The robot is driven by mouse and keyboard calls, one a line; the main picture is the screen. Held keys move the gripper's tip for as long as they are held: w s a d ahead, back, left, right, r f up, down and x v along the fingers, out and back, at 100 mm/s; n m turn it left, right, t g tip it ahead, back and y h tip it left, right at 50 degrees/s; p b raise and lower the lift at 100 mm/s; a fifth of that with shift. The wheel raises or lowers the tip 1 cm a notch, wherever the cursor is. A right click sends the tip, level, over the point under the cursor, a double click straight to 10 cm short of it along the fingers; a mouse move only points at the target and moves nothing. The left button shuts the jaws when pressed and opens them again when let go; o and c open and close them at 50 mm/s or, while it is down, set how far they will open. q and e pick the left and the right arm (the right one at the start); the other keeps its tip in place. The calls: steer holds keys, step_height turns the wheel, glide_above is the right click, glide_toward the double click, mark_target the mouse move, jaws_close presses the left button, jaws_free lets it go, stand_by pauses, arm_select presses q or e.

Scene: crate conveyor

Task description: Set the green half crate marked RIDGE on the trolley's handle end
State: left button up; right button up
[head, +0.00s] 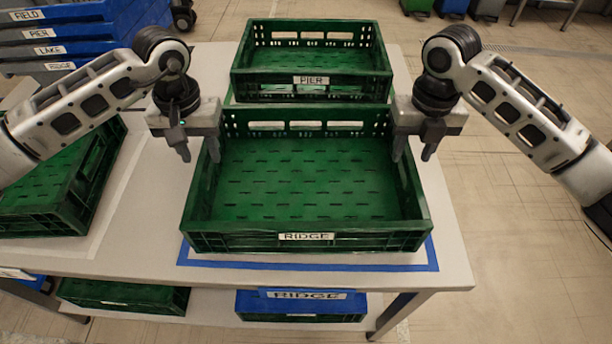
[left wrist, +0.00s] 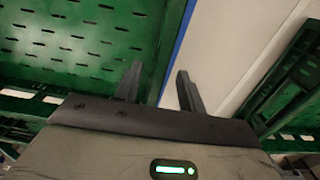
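The green half crate marked RIDGE (head: 308,245) sits upright on the white table, inside a blue outline, in the middle of the head view. My left gripper (head: 199,152) is open at the crate's left wall, one finger inside and one outside. In the left wrist view its fingers (left wrist: 160,85) are apart, with the crate floor at left and the tabletop at right. My right gripper (head: 413,154) is open at the right wall, its fingers on either side of it. I cannot pick out the trolley or its handle.
A green crate marked PIER (head: 311,88) stands right behind. Another green crate (head: 50,223) stands at left, its mark not visible. Stacked crates (head: 70,30) stand back left. Below are a green crate (head: 125,295) and a blue RIDGE crate (head: 303,302). Floor at right is clear.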

mark_target(209, 174)
arm_select(q)
steer(key=shift+f, duration=2.8)
arm_select(e)
steer(key=shift+f, duration=2.8)
arm_select(q)
jaws_close()
arm_select(e)
jaws_close()
arm_select(q)
steer(key=shift+r, duration=0.15)
arm_select(e)
steer(key=shift+r, duration=0.1)
